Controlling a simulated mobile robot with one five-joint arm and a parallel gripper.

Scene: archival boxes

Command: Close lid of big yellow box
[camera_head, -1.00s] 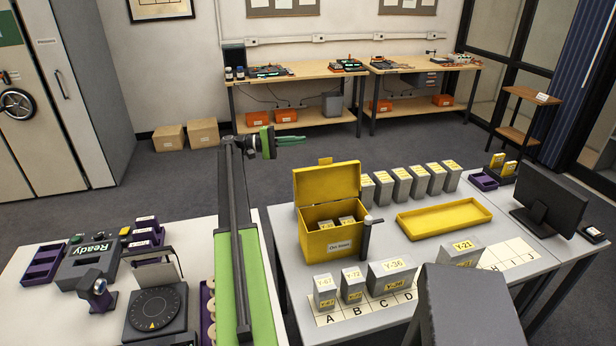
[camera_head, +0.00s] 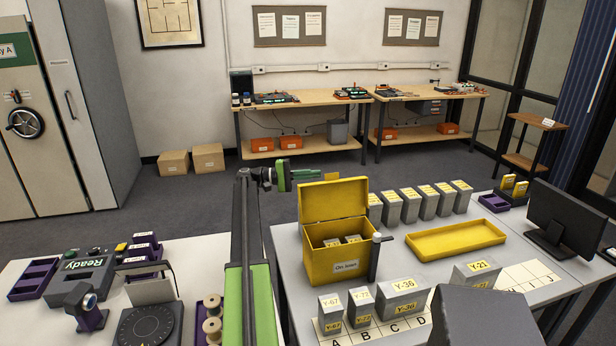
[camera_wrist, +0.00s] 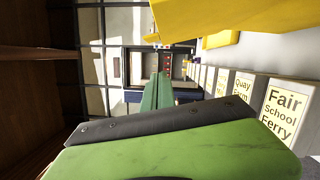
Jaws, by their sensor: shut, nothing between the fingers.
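The big yellow box (camera_head: 322,262), labelled "On loan", stands on the grey table with grey boxes inside. Its lid (camera_head: 333,200) is open, standing upright at the back, with a small yellow tab (camera_head: 332,176) on its top edge. My gripper (camera_head: 316,173), with green fingers, is shut and empty. In the head view it shows just left of the tab, above the lid's upper left corner; whether it touches the lid I cannot tell. In the wrist view a yellow surface (camera_wrist: 265,18) fills the top right, beside my green fingers.
A row of labelled grey boxes (camera_head: 415,204) stands right of the lid. A shallow yellow tray (camera_head: 455,250) lies farther right. A dark post (camera_head: 375,258) stands at the box's front right. More grey boxes (camera_head: 403,297) stand in front on a lettered strip.

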